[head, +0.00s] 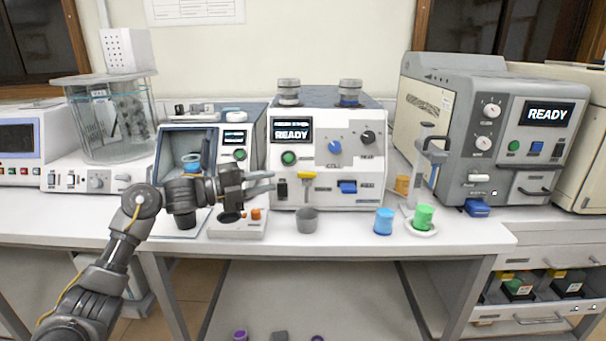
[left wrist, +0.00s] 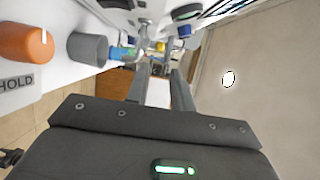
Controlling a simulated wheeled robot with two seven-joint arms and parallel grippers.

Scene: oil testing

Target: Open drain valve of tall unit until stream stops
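A white unit (head: 325,190) with a READY screen and two metal cylinders on top stands at the middle of the bench. Its front has a yellow lever (head: 307,175) and a blue lever (head: 348,187). A grey cup (head: 307,220) stands on the bench below the yellow lever and shows in the left wrist view (left wrist: 88,48). I see no clear liquid stream. My left gripper (head: 272,182) is left of the yellow lever, at about its height, with its fingers apart and empty. The fingers also show apart in the left wrist view (left wrist: 160,90). My right gripper is out of view.
A blue cup (head: 384,221) and a green cup (head: 424,217) stand to the right. A grey READY machine (head: 490,140) is at right, a glass bath (head: 110,120) at left.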

